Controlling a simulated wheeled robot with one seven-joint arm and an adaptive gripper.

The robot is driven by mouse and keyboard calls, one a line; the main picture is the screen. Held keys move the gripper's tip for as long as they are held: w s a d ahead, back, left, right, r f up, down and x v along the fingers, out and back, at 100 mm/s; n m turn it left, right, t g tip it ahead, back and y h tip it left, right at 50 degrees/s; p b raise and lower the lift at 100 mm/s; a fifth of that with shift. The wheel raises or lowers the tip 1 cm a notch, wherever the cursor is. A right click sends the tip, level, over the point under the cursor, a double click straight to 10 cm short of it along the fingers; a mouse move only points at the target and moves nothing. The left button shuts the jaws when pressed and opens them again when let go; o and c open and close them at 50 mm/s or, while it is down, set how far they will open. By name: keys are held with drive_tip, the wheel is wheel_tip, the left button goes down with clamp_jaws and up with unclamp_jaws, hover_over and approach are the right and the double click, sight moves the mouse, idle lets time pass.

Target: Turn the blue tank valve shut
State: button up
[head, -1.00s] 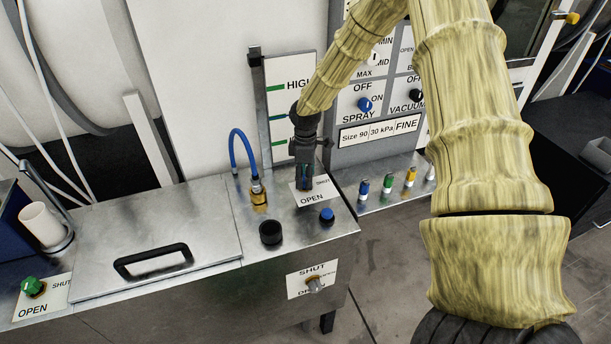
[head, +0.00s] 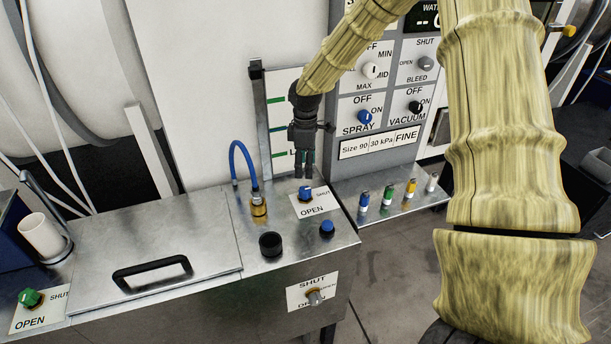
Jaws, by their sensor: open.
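The blue tank valve (head: 306,193) is a small blue knob on a white plate (head: 316,208) on top of the metal tank. The plate reads OPEN in front of the knob and SHUT to its right. Which word the knob points to is too small to tell. My gripper (head: 304,173) points down just above and behind the knob in the picture, with its dark fingers open and empty. The knob shows clear below the fingertips.
A blue hose on a brass fitting (head: 258,205) stands left of the valve. A black cap (head: 271,244) and a blue cap (head: 327,228) sit in front. A green valve (head: 30,297) is at far left. The control panel (head: 378,150) stands behind right.

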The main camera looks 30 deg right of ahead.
drive_tip(key=shift+r, duration=1.3)
